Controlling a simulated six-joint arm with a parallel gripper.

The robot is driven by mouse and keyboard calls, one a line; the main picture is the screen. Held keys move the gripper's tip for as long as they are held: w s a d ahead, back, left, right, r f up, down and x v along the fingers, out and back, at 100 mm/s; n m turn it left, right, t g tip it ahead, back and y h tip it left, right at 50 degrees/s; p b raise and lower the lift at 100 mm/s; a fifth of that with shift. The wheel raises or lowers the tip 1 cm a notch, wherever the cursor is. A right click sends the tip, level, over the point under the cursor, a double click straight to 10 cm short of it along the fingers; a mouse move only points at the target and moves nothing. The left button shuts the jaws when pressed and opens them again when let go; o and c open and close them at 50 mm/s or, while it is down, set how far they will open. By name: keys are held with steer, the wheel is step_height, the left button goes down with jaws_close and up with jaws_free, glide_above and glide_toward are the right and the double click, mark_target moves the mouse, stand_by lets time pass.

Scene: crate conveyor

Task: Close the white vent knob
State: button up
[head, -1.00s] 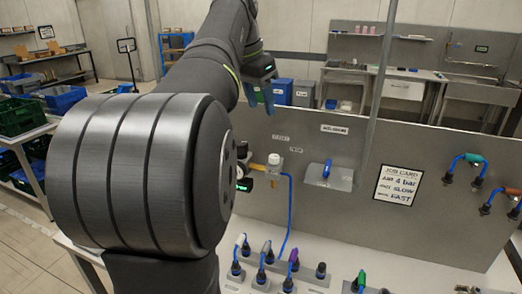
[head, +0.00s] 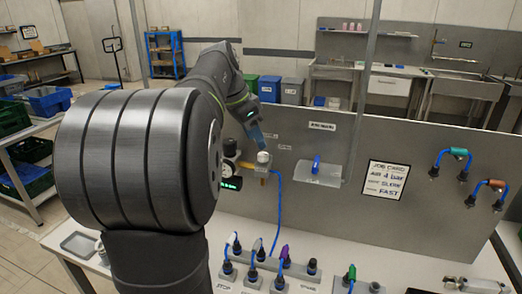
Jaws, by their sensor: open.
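The white vent knob (head: 263,157) sits on top of a brass-coloured fitting (head: 258,168) on the grey upright panel. My arm hides part of the panel left of the fitting.
A gauge (head: 230,147) and a green-lit display (head: 231,183) are left of the fitting. A blue hose (head: 278,205) hangs on its right. A blue lever (head: 316,165) sits further right. Several hose plugs (head: 255,262) stand on the white bench below. A job card (head: 385,182) is on the panel.

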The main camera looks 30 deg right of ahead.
mark_target(263, 154)
steer(key=shift+x, duration=2.75)
steer(key=c, duration=1)
